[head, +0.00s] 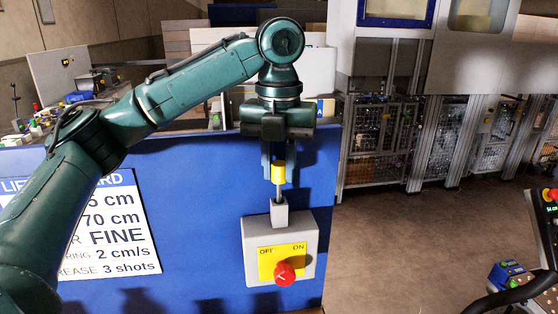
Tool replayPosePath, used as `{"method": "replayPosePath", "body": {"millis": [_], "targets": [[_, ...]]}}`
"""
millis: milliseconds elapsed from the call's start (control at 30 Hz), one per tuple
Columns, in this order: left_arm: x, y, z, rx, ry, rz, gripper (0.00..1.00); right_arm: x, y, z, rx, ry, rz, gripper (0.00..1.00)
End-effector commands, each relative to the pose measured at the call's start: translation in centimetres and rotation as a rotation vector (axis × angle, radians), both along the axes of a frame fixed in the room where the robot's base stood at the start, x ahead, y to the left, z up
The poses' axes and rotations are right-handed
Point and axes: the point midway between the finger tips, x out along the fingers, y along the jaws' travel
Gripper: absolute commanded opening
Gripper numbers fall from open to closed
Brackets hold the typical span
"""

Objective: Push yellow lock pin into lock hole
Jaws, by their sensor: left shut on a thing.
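The yellow lock pin (278,173) is upright in the middle of the head view, its yellow head on top and a thin metal shank below. My left gripper (278,160) points down from above and is shut on the pin's yellow head. The shank meets the top of a small grey block (279,213) on the grey switch box (307,246). The lock hole itself is hidden, so I cannot tell how deep the shank sits. The box has a yellow OFF/ON plate (267,265) and a red knob (285,274). My right gripper is not in view.
The switch box is mounted on a blue panel (200,200). A white sign (120,225) with printed text is on the panel at left. Caged machinery (385,135) stands behind at right.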

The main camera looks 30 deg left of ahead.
Motion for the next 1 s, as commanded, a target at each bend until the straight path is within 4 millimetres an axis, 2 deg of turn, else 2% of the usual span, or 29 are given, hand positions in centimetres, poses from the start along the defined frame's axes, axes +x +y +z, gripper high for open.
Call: {"method": "replayPosePath", "body": {"millis": [367,400,600,700,1000], "targets": [[-0.01,0.01,-1.00,-0.001,0.000,0.000,0.00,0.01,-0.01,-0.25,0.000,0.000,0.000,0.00],[-0.01,0.00,-0.95,-0.001,0.000,0.000,0.25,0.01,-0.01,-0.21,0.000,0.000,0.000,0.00],[-0.03,-0.02,-1.01,-0.001,0.002,0.000,0.42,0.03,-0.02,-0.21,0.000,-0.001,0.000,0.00],[-0.04,-0.02,-1.04,-0.001,0.003,0.000,0.48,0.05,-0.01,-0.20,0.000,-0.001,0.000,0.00],[-0.05,-0.03,-1.15,0.000,0.005,0.000,0.48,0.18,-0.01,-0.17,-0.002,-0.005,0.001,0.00]]}}
